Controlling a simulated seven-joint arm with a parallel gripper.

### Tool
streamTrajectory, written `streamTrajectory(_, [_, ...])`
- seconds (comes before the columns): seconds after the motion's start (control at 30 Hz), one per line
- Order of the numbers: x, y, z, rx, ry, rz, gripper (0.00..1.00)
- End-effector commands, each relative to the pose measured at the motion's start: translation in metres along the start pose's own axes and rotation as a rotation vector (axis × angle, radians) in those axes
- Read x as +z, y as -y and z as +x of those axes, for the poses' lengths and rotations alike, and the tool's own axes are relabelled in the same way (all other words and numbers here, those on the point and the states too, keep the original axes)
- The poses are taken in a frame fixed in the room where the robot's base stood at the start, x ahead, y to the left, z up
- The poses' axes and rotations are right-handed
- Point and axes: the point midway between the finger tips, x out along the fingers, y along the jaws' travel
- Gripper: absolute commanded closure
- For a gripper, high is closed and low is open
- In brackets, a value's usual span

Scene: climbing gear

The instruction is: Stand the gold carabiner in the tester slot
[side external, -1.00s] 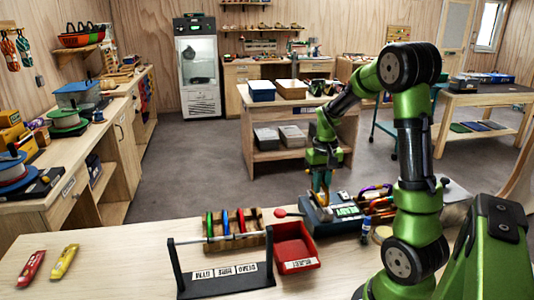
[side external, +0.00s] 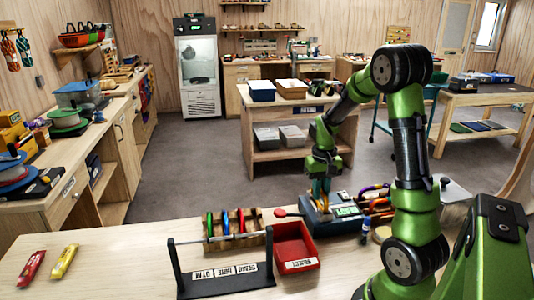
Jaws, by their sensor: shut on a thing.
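The tester (side external: 316,217) is a grey-blue box with a lit green display (side external: 347,211), standing on the bench behind and to the right of a red tray. My gripper (side external: 321,198) points down at the left part of the tester and is shut. The gold carabiner is in its fingers, mostly hidden, with only a tiny gold-brown patch showing at the fingertips. The tester slot is too small and covered to make out. I cannot tell whether the carabiner is in the slot or just above it.
A wooden rack (side external: 255,214) holds green, red and blue carabiners left of the tester. In front are a black stand with a rail (side external: 225,279) and the red tray (side external: 293,247). More coloured gear (side external: 376,198) lies right of the tester.

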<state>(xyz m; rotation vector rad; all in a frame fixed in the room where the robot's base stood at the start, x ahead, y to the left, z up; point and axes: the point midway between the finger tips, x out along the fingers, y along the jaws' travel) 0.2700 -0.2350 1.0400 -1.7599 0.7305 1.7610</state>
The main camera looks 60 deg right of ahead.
Motion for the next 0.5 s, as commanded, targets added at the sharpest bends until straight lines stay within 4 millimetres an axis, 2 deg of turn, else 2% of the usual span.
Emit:
streamTrajectory(0.4, [0.0002,0.0002,0.0085,0.000,0.000,0.001,1.00])
streamTrajectory(0.43, [0.0000,0.0002,0.0081,0.000,0.000,0.001,0.79])
streamTrajectory(0.5, [0.0001,0.0002,0.0080,0.000,0.000,0.001,0.68])
